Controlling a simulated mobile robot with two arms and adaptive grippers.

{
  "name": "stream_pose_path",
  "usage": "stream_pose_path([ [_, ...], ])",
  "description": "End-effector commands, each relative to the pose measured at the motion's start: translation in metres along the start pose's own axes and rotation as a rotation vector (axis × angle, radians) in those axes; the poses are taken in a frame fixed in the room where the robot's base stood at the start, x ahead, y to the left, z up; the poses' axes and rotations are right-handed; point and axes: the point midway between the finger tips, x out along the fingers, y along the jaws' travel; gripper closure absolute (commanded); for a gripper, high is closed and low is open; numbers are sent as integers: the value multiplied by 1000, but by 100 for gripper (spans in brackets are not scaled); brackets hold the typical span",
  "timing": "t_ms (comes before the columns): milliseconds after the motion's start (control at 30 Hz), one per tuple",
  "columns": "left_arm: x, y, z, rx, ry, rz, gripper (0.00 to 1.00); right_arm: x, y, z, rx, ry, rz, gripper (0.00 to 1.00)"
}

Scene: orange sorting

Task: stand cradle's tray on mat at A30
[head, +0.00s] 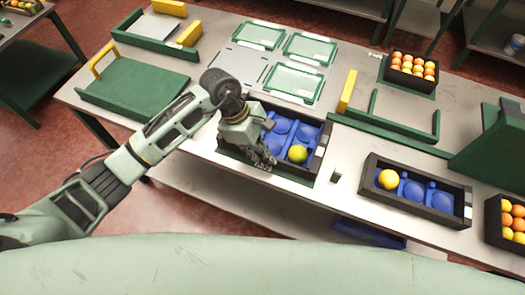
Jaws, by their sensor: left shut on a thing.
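My left gripper (264,158) reaches down over the near left part of a black tray (307,181) with blue cups. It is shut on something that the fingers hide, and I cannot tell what. A yellow-green fruit (297,153) sits in a cup just right of the fingers. A grey mat (247,62) lies behind this tray and bears three green-rimmed trays, one of them nearest (293,82). No label A30 is readable, and I cannot tell which thing is the cradle. My right gripper is not in view.
Another black tray (420,210) with one yellow fruit stands right, near the table's front edge. A small dark block (336,174) lies between the black trays. A green frame (390,138), green trays with yellow handles (134,88) and crates of oranges (409,85) surround the work area.

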Motion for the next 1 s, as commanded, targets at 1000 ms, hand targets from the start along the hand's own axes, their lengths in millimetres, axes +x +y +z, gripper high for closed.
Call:
stream_pose_path([
  [1000, -12, 1, -3, 0, 2, 2, 72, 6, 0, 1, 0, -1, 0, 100],
])
